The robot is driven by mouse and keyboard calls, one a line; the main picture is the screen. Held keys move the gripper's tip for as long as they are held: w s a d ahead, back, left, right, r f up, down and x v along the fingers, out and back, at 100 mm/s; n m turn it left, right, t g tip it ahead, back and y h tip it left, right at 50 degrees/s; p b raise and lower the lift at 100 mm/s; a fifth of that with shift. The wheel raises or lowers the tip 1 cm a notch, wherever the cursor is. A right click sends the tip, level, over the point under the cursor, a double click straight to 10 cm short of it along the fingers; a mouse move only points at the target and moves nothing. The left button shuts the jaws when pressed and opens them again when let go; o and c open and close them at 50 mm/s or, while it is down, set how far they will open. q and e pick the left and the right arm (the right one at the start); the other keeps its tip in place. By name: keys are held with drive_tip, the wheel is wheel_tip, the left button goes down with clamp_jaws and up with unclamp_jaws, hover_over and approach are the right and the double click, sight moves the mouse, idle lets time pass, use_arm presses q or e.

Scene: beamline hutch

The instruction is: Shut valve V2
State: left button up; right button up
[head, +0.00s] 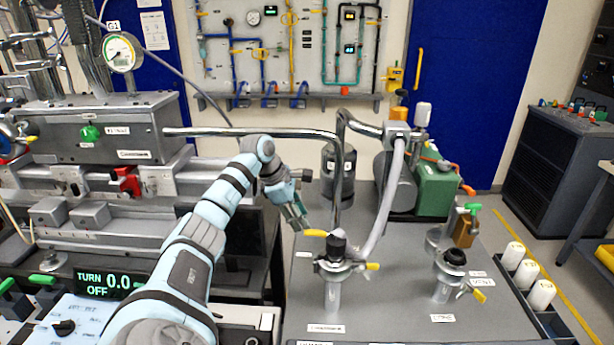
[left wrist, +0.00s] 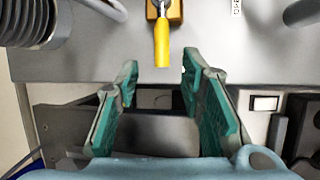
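A small valve with a yellow lever (left wrist: 162,48) on a brass-coloured body shows at the top middle of the left wrist view, on the grey bench top. In the head view a yellow lever (head: 315,233) sticks out beside my left gripper (head: 297,216), left of the black-capped fitting. My left gripper (left wrist: 160,70) is open and empty, its teal fingers apart on either side of the lever's line; the lever tip lies just beyond or between the fingertips, not visibly touched. I cannot read a V2 label on any valve. My right gripper is out of view.
The grey bench (head: 395,318) carries another yellow lever (head: 372,266), a second capped fitting with a yellow lever (head: 480,296), a green-handled valve (head: 472,208) and a green pump (head: 435,188). A metal pipe (head: 338,180) rises beside my gripper.

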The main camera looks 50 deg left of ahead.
use_arm(q)
drive_tip(key=v, duration=0.7)
